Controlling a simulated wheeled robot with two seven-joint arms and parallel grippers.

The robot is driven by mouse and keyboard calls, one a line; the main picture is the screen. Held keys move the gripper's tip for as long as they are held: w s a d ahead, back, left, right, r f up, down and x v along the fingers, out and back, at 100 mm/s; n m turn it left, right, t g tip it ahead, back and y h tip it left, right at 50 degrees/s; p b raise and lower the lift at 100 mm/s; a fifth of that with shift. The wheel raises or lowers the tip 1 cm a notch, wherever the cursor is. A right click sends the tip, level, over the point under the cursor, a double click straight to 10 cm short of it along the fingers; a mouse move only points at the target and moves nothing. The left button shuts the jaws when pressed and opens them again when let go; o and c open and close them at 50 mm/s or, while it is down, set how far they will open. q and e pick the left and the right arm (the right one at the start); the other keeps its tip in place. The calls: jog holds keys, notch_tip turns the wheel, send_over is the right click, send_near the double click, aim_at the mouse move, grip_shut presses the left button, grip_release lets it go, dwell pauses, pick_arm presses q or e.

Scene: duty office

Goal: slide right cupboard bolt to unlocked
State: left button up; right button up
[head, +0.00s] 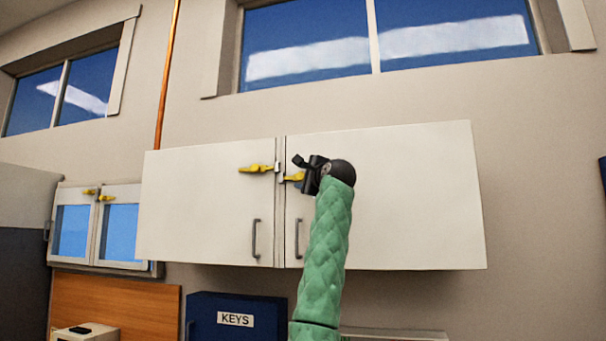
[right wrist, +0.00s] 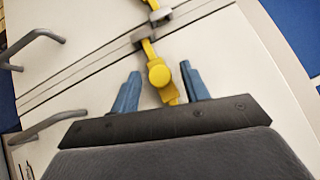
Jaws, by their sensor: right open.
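The white wall cupboard (head: 400,200) has two shut doors, with a yellow bolt on each side of the seam. The right bolt (head: 294,177) points toward a small grey bracket at the seam. It also shows in the right wrist view (right wrist: 158,75), its round knob between my fingers. The left bolt (head: 257,168) sits slightly higher, by another bracket. My right gripper (head: 301,170) is at the right bolt and partly hides it. In the right wrist view its two blue fingers (right wrist: 161,88) are open, one on each side of the bolt, with gaps visible. My left gripper is not in view.
Two grey door handles (head: 256,238) (head: 298,238) hang below the bolts. A glass-door cupboard (head: 97,225) with its own yellow bolts is at the left. A blue box labelled KEYS (head: 235,320) is below. Windows are above.

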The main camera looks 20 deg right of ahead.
grip_shut()
jog(key=s+d+b, duration=0.2)
jog(key=d, duration=0.1)
dwell(0.5)
jog(key=shift+c, duration=0.8)
grip_release()
jog(key=shift+o, duration=0.8)
jog(key=shift+d, duration=0.25)
